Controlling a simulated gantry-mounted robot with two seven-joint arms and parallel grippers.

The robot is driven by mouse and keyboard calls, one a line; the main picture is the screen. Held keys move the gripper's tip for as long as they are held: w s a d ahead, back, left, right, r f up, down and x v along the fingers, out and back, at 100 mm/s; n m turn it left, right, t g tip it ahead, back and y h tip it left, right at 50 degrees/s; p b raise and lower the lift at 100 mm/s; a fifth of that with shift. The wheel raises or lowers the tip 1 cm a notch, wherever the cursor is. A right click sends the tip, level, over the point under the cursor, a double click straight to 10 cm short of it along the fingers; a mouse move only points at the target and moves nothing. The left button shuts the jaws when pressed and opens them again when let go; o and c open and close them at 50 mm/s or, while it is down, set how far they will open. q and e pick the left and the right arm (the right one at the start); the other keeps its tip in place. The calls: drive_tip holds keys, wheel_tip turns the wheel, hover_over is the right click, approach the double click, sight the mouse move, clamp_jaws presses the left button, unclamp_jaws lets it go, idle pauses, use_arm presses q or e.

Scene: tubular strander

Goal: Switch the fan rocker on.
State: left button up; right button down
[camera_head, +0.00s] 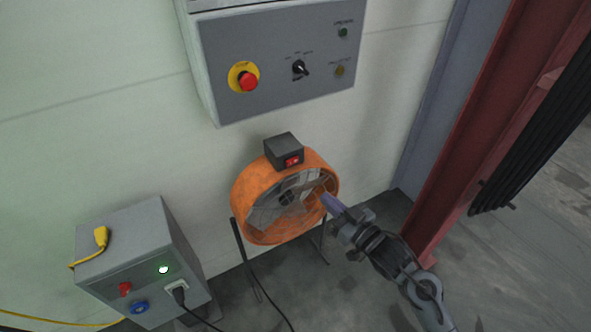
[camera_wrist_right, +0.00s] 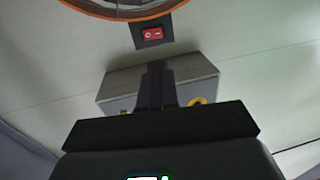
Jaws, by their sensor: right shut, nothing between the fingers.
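The fan rocker (camera_head: 291,161) is a small red switch on the front of a dark box (camera_head: 282,145) on top of the orange fan (camera_head: 244,222). In the right wrist view the rocker (camera_wrist_right: 152,34) shows upside down near the top, under the fan's orange rim (camera_wrist_right: 120,14). My right gripper (camera_head: 329,201) is shut and empty. In the head view its tip overlaps the right side of the fan, below and right of the rocker. In the right wrist view the shut fingers (camera_wrist_right: 157,80) are apart from the rocker. My left gripper is not in view.
A grey wall panel (camera_head: 280,60) with a red emergency button (camera_head: 248,82) and a black selector (camera_head: 299,68) hangs above the fan. A grey socket box (camera_head: 125,245) with a yellow plug (camera_head: 101,237) stands lower left. A red steel column (camera_head: 490,130) rises at right.

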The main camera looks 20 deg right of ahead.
sight(288, 165)
drive_tip(key=shift+w, duration=0.1)
drive_tip(key=b+x, duration=0.6)
drive_tip(key=x, duration=0.8)
drive_tip(key=shift+a, duration=0.1)
